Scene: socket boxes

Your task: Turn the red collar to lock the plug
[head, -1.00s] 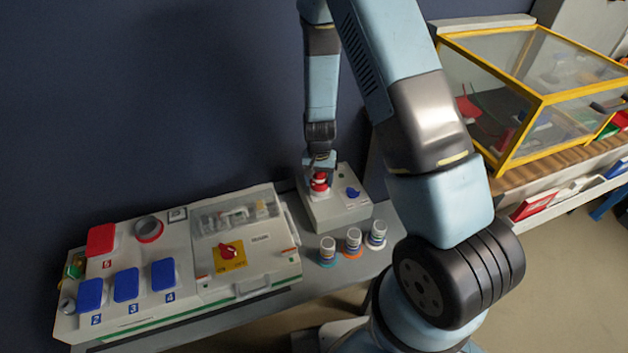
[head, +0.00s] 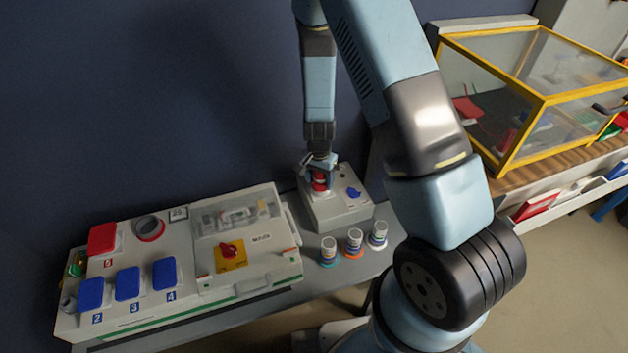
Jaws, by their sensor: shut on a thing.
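The red collar (head: 319,184) sits upright on the small grey socket box (head: 340,208) at the back of the bench. My gripper (head: 319,170) points down over it from above and is shut on the red collar. The fingers cover the upper part of the collar, and the plug itself is hidden or too small to tell apart. A blue part (head: 354,193) lies on the same box, to the right of the collar.
A larger panel box (head: 215,278) with blue covers (head: 127,284), a red cover (head: 102,239) and a red-on-yellow switch (head: 230,251) stands to the left. Several small banded cylinders (head: 354,243) stand in front of the socket box. A yellow-framed clear case (head: 540,100) is at right.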

